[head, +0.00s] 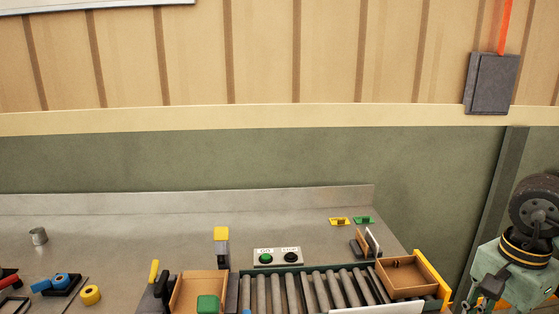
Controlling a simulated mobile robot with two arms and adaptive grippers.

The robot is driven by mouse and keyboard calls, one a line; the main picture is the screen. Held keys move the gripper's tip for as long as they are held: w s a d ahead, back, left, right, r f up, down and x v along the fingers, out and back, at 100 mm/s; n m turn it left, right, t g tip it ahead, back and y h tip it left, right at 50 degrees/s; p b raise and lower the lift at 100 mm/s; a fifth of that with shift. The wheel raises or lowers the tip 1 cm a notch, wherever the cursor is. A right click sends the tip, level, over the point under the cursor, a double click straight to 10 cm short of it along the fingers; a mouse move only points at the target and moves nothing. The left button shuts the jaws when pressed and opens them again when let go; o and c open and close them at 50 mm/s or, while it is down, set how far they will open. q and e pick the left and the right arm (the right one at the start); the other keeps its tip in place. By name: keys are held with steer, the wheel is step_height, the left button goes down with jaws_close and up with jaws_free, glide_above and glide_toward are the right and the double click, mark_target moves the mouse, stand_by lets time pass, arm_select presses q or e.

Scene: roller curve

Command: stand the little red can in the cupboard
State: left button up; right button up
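I see no little red can and no cupboard in the head view. Neither of my grippers can be made out in this view.
The steel worktop (130,230) has free room at the back left. Tools and tape (91,295) lie front left. A wooden box (200,290), rollers (300,290) and a wooden tray (405,277) fill the front. A grey wall box (490,83) hangs upper right.

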steer(key=s+a+f+n, duration=0.2)
steer(key=a+f+n, duration=0.2)
steer(key=a+n, duration=0.3)
steer(key=s+a+f+n, duration=0.2)
steer(key=a+f+n, duration=0.3)
steer(key=a, duration=0.4)
steer(key=shift+s+a+f+n, duration=0.2)
steer(key=shift+f+n, duration=0.1)
steer(key=shift+n, duration=0.6)
